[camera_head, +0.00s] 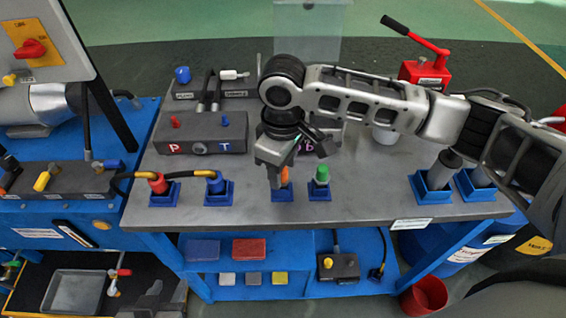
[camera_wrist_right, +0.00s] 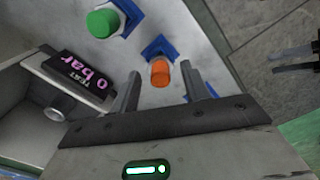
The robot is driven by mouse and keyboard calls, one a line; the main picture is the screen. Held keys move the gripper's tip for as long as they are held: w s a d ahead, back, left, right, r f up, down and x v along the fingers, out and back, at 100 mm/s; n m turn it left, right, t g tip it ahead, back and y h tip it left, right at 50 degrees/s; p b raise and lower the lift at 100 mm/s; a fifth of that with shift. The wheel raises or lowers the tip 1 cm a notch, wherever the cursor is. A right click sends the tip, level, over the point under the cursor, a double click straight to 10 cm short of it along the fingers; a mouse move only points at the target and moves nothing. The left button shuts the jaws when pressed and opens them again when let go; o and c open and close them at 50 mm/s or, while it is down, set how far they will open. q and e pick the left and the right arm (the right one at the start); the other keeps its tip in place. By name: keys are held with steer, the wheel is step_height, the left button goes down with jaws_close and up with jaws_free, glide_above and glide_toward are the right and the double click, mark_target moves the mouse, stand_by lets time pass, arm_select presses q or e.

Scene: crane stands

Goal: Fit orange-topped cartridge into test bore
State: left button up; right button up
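The orange-topped cartridge (camera_head: 284,175) stands in a blue holder (camera_head: 282,194) near the front middle of the bench. Its orange top (camera_wrist_right: 160,73) also shows in the right wrist view. My right gripper (camera_head: 276,180) is over it, pointing down. Its fingers (camera_wrist_right: 161,75) are apart, with the orange top between them and gaps visible on both sides. A grey unit with a "TEST 0 bar" display (camera_wrist_right: 78,80) has a round opening (camera_wrist_right: 54,113); my arm mostly hides it in the head view. Two dark prongs (camera_wrist_right: 295,59), apparently my left gripper's separated fingertips, show at the right wrist view's edge.
A green-topped cartridge (camera_head: 321,175) stands close right of the orange one. Blue-topped (camera_head: 216,182) and red-topped (camera_head: 158,183) pieces with hoses are to the left. A grey P/T block (camera_head: 201,138) stands behind.

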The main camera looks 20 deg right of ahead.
arm_select(q)
steer(key=shift+s+f, duration=0.1)
arm_select(e)
step_height(320, 180, up, 3)
steer(key=p, duration=0.4)
steer(key=shift+r+p, duration=0.3)
steer(key=shift+r, duration=0.75)
arm_select(q)
step_height(320, 180, up, 4)
steer(key=shift+r, duration=0.25)
steer(key=shift+f, duration=0.1)
arm_select(e)
steer(key=shift+w+r, duration=0.1)
steer(key=shift+r, duration=0.45)
arm_select(q)
steer(key=shift+s+a+f, duration=0.15)
steer(key=shift+a+f, duration=0.05)
steer(key=shift+f, duration=0.4)
steer(key=shift+s+a+f, duration=0.1)
steer(key=shift+a+f, duration=0.05)
steer(key=shift+f, duration=0.4)
arm_select(e)
step_height(320, 180, up, 15)
